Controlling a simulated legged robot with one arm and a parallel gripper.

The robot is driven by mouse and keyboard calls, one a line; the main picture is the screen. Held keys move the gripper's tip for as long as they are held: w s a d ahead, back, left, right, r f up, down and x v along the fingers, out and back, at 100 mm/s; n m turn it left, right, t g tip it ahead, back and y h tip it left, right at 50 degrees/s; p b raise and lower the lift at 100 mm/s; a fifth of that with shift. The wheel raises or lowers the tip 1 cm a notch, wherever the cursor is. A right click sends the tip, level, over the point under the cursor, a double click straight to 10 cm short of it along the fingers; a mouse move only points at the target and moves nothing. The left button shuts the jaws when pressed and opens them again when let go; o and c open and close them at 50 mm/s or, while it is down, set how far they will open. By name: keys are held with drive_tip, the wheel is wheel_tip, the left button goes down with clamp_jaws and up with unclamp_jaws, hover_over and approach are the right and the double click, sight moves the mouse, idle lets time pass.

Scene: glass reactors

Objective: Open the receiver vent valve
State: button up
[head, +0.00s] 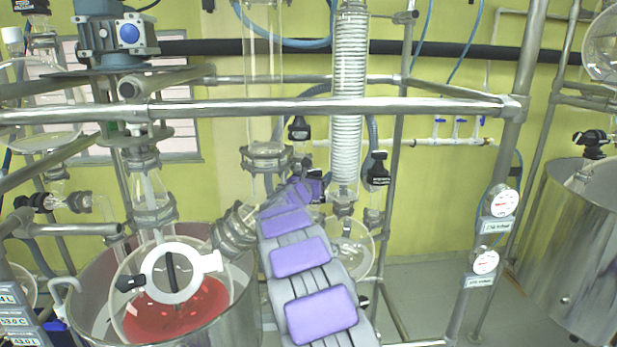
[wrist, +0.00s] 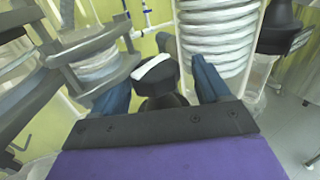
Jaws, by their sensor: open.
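My gripper (wrist: 163,78) is open, with one blue finger on each side of a black valve knob (wrist: 155,72) that has a white stripe on top. I cannot tell whether the fingers touch it. In the head view my gripper (head: 311,182) is small and seen from behind, below a black valve knob (head: 299,128), probably the same one. A second black knob (head: 377,169) stands right of the coil condenser; a black knob also shows at the upper right in the wrist view (wrist: 280,25). No readable label shows which knob is the receiver vent valve.
The coil condenser (head: 350,85) stands close right of my gripper, with a round glass flask (head: 352,262) low behind my arm. A steel rail (head: 330,106) crosses above. A reactor with red liquid (head: 180,312) is at the lower left. Open floor (head: 415,290) lies right.

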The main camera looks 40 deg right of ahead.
drive_tip(key=shift+s+d, duration=0.3)
drive_tip(key=shift+w+a, duration=0.15)
drive_tip(key=shift+w+a+f, duration=0.1)
drive_tip(key=shift+w+a, duration=0.05)
drive_tip(key=shift+a, duration=0.1)
drive_tip(key=shift+c, duration=1.4)
drive_tip(key=shift+a+r, duration=0.2)
drive_tip(key=shift+a, duration=0.25)
drive_tip(key=shift+c, duration=1.4)
drive_tip(key=c, duration=0.5)
drive_tip(key=b, duration=0.1)
drive_tip(key=n+t+b, duration=0.1)
drive_tip(key=b, duration=0.1)
drive_tip(key=shift+s+f+y, duration=0.15)
drive_tip(key=shift+s+y, duration=0.05)
drive_tip(key=shift+y, duration=0.1)
